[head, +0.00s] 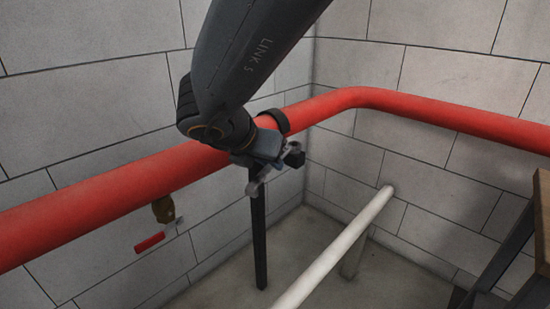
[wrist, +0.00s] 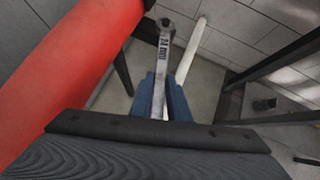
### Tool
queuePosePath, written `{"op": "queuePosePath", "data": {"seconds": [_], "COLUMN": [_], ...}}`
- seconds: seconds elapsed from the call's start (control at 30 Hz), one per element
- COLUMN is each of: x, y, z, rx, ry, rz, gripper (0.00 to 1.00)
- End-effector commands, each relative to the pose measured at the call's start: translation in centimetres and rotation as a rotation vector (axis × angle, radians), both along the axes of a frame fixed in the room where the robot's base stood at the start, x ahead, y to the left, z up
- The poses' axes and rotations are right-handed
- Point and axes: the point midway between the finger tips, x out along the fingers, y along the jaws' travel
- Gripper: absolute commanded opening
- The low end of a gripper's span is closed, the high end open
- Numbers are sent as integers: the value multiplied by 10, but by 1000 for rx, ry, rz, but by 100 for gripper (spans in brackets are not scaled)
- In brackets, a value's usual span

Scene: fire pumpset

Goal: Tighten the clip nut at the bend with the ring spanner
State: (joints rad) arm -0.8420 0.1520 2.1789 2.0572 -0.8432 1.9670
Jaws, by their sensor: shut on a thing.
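My gripper (head: 266,158) is just below and in front of the red pipe (head: 100,192), short of its bend. In the wrist view its blue fingers (wrist: 161,82) are shut on the grey ring spanner (wrist: 163,55), marked 24 mm. The spanner's ring end points away from me, beside the pipe. In the head view the spanner (head: 255,187) shows only in part below the fingers. A dark clip (head: 274,121) wraps the pipe just behind my gripper. I cannot make out the nut, or whether the ring sits on it.
A dark post (head: 258,235) stands below the pipe. A white pipe (head: 335,250) runs low to the wall. A brass valve (head: 164,209) with a red handle (head: 150,243) hangs at the left. A dark frame with a wooden top (head: 543,210) stands at the right.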

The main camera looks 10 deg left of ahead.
Motion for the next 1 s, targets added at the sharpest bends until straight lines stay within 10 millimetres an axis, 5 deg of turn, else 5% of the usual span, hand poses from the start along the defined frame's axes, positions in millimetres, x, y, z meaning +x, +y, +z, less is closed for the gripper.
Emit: {"op": "queuePosePath", "data": {"seconds": [1.0], "x": [0], "y": [-1], "z": [46], "rx": [0], "ry": [-1], "rz": [-2], "gripper": [0]}}
